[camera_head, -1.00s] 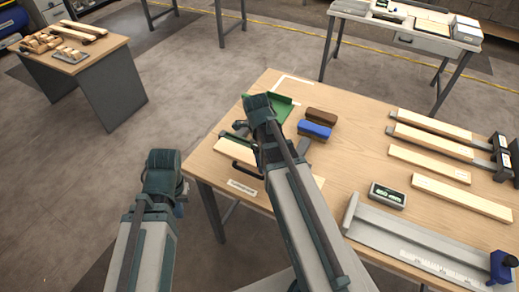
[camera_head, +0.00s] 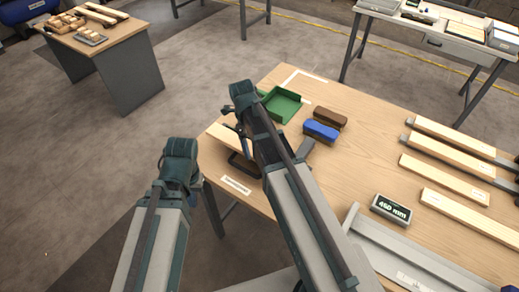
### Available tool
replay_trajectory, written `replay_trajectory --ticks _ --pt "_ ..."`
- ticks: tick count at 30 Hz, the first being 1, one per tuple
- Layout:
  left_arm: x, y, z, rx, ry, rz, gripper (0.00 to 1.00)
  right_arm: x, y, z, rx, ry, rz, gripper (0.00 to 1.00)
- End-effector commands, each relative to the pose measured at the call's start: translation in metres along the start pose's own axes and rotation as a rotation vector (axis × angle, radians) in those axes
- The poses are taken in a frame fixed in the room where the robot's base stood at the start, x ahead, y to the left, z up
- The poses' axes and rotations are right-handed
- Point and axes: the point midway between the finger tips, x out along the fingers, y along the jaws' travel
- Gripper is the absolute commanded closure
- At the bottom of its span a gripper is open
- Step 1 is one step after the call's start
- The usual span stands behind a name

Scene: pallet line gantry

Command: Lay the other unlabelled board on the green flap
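The green flap (camera_head: 282,104) is a shallow green piece with raised edges at the far left of the work table. Pale boards lie on the right of the table: one bare-looking board (camera_head: 443,179) and another (camera_head: 455,211) nearer me that bears a small mark. Another pale board (camera_head: 222,137) lies at the table's left edge, partly covered by my arm. My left arm is at the left, outside the table edge. My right arm crosses the left part of the table. Dark finger-like parts show beside its bend. Neither gripper's fingertips show clearly, and I see no board held.
A display (camera_head: 391,209) reads 460 mm. A black handle (camera_head: 244,166) and a white label (camera_head: 236,185) are near the left edge. The table's middle (camera_head: 365,145) is clear.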

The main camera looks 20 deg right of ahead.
Motion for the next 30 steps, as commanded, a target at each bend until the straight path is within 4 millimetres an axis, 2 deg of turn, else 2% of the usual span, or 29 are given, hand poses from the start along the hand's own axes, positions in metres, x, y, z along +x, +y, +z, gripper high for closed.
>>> replay_trajectory --ticks 1,10,20,21,25,30 --pt "0.009 0.001 -0.001 0.000 0.000 0.000 1.00 0.008 0.005 0.004 -0.001 0.000 0.000 0.94" --pt "0.007 0.001 0.000 0.000 0.000 0.000 1.00 0.006 0.007 0.005 0.003 0.000 0.001 0.94" --pt "0.017 0.002 -0.001 0.000 0.000 0.000 1.00 0.017 0.006 0.006 0.002 0.000 0.000 0.94" --pt "0.017 0.002 -0.001 0.000 0.000 0.000 1.00 0.017 0.006 0.006 0.002 0.000 0.000 0.24" --pt "0.016 0.002 -0.001 0.000 0.000 0.000 1.00 0.015 0.006 0.006 0.002 0.000 0.000 0.00" --pt "0.016 0.002 -0.001 0.000 0.000 0.000 1.00 0.015 0.006 0.006 0.002 0.000 0.000 0.00"
